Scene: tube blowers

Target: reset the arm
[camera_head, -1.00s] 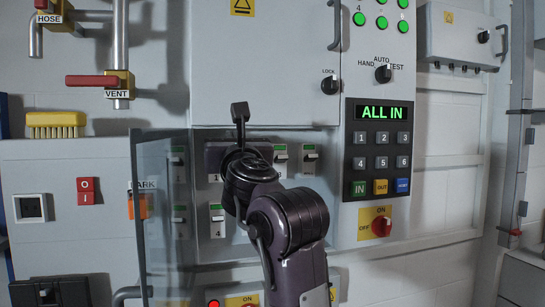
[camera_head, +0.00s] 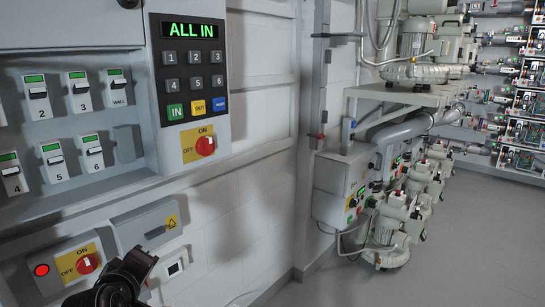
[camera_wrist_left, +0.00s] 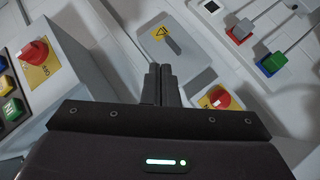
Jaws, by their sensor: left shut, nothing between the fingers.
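My left gripper (camera_wrist_left: 160,84) shows in the left wrist view with its two dark fingers together and nothing between them. It is in front of a grey sloped box with a yellow bell label. A dark part of my left arm (camera_head: 118,284) shows at the bottom left of the head view, below the same bell-label box (camera_head: 148,222). The fingertips cannot be made out clearly there. My right gripper is in neither view.
A panel with a green ALL IN display (camera_head: 192,29), keypad and red rotary knob (camera_head: 205,146) stands at the upper left. Numbered breakers (camera_head: 38,92) sit in a recess beside it. Blowers (camera_head: 385,240) and pipes stand at the right. The grey floor (camera_head: 450,270) is clear.

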